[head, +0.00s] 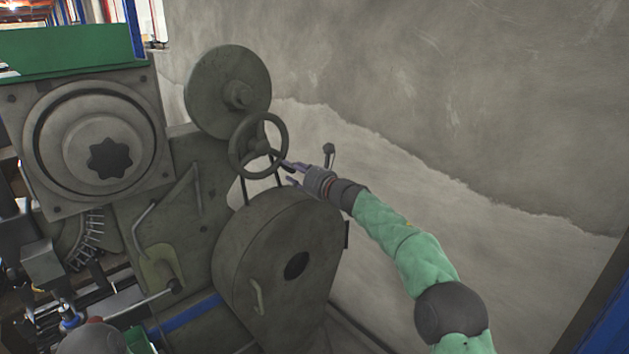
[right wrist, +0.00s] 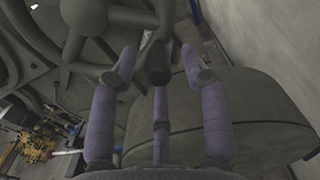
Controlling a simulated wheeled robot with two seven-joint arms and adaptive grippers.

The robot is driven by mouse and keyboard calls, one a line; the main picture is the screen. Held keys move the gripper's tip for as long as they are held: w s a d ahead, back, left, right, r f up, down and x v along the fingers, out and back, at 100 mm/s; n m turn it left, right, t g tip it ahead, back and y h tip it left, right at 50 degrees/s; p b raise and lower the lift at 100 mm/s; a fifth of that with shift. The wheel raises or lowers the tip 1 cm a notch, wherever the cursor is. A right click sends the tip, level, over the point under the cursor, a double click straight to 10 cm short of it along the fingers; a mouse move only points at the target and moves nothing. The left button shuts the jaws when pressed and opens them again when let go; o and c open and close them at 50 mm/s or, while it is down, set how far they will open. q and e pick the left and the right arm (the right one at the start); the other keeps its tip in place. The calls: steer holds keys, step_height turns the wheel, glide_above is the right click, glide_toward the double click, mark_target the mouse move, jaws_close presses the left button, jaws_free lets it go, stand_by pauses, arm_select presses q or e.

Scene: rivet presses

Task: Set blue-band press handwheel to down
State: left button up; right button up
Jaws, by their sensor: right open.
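The press handwheel (head: 259,145) is a dark grey spoked wheel at the centre of the head view, in front of a larger round disc. A blue band (head: 190,315) runs along the press low down. In the right wrist view the wheel's hub and spokes (right wrist: 86,16) show at the top left. A dark stub-like handle (right wrist: 157,62) lies between my fingers there. My right gripper (head: 289,172) is at the wheel's lower right; its purple fingers (right wrist: 158,85) are spread open around the handle. I cannot tell whether they touch it. My left gripper is not in view.
A rounded grey housing (head: 280,250) stands just below the wheel and my right gripper. A large round-faced press part (head: 100,140) is at the left, with levers (head: 150,300) below it. A bare concrete wall (head: 430,90) fills the right side.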

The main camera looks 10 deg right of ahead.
steer(key=v, duration=0.8)
steer(key=shift+s+d, duration=0.2)
steer(key=shift+s, duration=0.05)
steer(key=s+f+m+g+h, duration=0.2)
steer(key=s+f+m, duration=0.2)
steer(key=f+m, duration=0.75)
steer(key=s+f+m+g+h, duration=0.1)
steer(key=s+f+m, duration=0.4)
steer(key=f, duration=1.1)
steer(key=s+f+m+g+h, duration=0.2)
steer(key=s+f+m, duration=0.1)
steer(key=f+m, duration=0.9)
steer(key=s+f+m+g+h, duration=0.1)
steer(key=s+f+m+g, duration=0.4)
steer(key=s+f+m, duration=0.75)
steer(key=s+f+m+g, duration=0.2)
steer(key=s+f+m, duration=0.1)
steer(key=s, duration=0.8)
steer(key=s+f+m+g, duration=0.2)
steer(key=s+f, duration=0.3)
steer(key=s, duration=0.7)
steer(key=shift+a+m+h, duration=0.3)
steer(key=shift+m, duration=0.3)
